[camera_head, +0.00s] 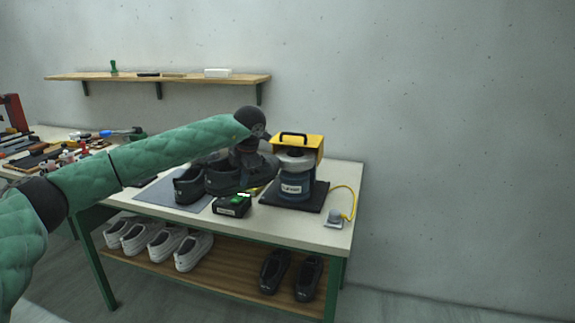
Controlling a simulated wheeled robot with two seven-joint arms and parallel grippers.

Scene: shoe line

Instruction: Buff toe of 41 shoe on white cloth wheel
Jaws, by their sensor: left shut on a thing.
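A buffing machine with a yellow hood (310,143) and a blue-grey base (291,187) stands on a black mat on the bench. Its white cloth wheel (296,161) shows under the hood. My left gripper (247,161) is beside the machine, shut on a dark shoe (262,171) whose front end points toward the wheel. The arm and wrist partly hide the shoe; I cannot tell if it touches the wheel. Other dark shoes (188,187) stand to the left on the bench. No size number is readable. My right gripper is not in view.
A small black box with a green label (232,206) sits in front of the shoes. A yellow cable runs to a grey pedal or switch (335,217) at the right. White shoes (160,244) and black shoes (290,274) stand on the lower shelf. Tools crowd the left bench.

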